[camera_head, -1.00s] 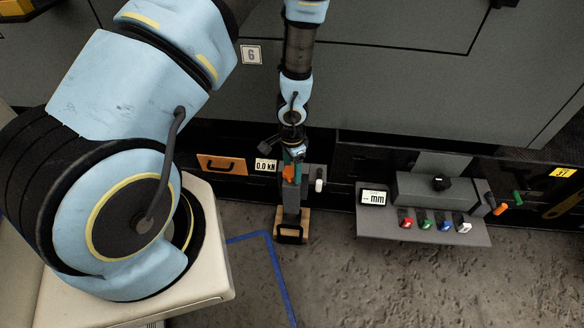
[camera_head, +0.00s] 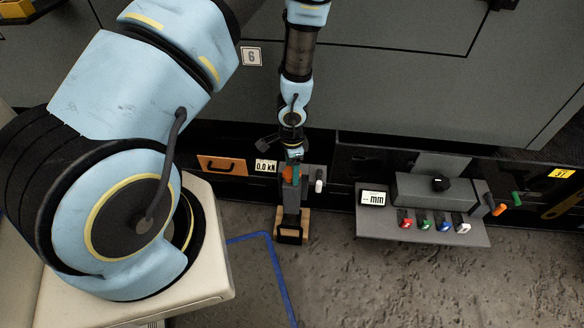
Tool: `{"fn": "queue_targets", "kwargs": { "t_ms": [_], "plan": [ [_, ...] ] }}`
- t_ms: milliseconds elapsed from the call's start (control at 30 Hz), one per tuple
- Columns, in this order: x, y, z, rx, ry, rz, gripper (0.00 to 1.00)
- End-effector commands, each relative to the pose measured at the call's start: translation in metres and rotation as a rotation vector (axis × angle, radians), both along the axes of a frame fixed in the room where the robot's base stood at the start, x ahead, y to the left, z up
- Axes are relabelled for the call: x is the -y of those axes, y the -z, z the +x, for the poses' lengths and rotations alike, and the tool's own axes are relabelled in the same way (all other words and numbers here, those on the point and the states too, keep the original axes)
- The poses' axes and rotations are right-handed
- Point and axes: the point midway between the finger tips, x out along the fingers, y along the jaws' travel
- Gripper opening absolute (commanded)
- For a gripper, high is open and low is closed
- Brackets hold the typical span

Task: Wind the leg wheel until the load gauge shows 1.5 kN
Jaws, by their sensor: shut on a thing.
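The load gauge (camera_head: 265,166) is a small white display on the dark lower edge of the cabinet and reads 0.0 kN. Just right of it stands the grey leg (camera_head: 291,210), its foot on a wooden block (camera_head: 306,222) on the floor. My gripper (camera_head: 291,170) points down at the top of the leg and is shut on an orange part there, which I take to be the leg wheel (camera_head: 288,175). The fingers and the wheel are small and partly hidden by my wrist.
A white-tipped handle (camera_head: 319,186) sits just right of the leg. Further right, a grey shelf (camera_head: 440,232) carries a mm display (camera_head: 373,198) and several coloured knobs. An orange panel with a handle (camera_head: 222,165) is at left. The floor in front is clear, with blue tape (camera_head: 272,255).

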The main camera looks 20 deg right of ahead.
Motion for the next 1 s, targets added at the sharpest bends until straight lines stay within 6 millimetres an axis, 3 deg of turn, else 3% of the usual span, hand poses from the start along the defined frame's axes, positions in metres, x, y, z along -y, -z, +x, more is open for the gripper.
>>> {"fn": "queue_targets", "kwargs": {
  "t_ms": [500, 1000],
  "plan": [
    [0.0001, -0.0010, 0.0001, 0.000, 0.382, 0.000, 0.12],
    [-0.0003, -0.0003, 0.0003, 0.000, 0.508, 0.000, 0.12]
  ]
}}
